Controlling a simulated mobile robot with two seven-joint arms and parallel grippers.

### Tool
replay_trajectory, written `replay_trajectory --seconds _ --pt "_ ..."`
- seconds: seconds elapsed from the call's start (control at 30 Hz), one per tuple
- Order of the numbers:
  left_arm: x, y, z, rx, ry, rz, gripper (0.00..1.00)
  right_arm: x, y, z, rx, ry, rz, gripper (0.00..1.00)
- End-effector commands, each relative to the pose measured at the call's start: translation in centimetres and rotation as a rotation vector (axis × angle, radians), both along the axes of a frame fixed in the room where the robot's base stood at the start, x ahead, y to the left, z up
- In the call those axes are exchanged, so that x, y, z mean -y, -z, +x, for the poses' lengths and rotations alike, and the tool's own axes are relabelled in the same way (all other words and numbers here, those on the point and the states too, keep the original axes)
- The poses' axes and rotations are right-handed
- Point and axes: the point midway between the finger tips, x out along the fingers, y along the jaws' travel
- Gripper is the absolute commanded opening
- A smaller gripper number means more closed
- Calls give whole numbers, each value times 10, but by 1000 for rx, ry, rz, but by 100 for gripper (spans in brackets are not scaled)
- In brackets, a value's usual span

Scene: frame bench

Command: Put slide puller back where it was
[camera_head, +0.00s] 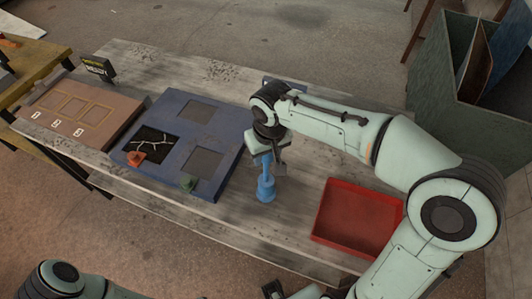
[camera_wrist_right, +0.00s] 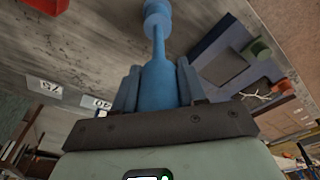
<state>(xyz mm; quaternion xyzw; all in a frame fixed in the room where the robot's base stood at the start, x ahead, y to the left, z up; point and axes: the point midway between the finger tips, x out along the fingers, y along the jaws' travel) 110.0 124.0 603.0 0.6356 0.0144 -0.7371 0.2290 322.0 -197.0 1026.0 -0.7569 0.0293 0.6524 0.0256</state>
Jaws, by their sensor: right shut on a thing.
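My right gripper (camera_head: 266,160) is shut on a blue tool, which I take to be the slide puller (camera_head: 265,186). It hangs between the fingers over the bench, between the blue frame board and the red tray. In the right wrist view the slide puller (camera_wrist_right: 157,50) runs from between the fingers (camera_wrist_right: 160,80) to a ringed, wider end. I cannot tell whether that end touches the bench. The blue frame board (camera_head: 160,187) has several square windows, one black with pale branching lines. An orange handle (camera_head: 136,158) and a green handle (camera_head: 188,182) sit on it. My left gripper is not clearly visible.
A red tray (camera_head: 345,213) lies to the right on the bench, empty. A brown board (camera_head: 96,104) numbered 1 to 3 and a small black sign (camera_head: 98,67) are at the left. White number labels (camera_wrist_right: 43,85) lie on the bench. A dark bin (camera_head: 447,70) stands beyond.

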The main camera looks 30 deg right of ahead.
Motion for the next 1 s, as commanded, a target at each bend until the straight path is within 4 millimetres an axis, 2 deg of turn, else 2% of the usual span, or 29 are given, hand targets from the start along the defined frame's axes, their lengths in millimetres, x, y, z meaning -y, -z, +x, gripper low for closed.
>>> replay_trajectory --seconds 0.27,0.3,0.37,0.63,0.77,0.87,1.0 --pt "0 3 -1 -1 0 0 43 0 2 0 3 0 1 0" --pt "0 3 -1 -1 0 0 43 0 3 0 0 0 0 47" --pt "0 2 -1 -1 0 0 43 0 2 0 0 0 0 66" --pt "0 2 -1 -1 0 0 43 0 2 0 0 0 0 66" --pt "0 -2 1 1 0 0 43 0 -6 0 2 0 0 66" --pt "0 -4 2 2 0 0 43 -1 -20 -2 5 1 0 66" --pt "0 -10 5 6 0 0 43 -1 -51 -6 6 0 0 66"
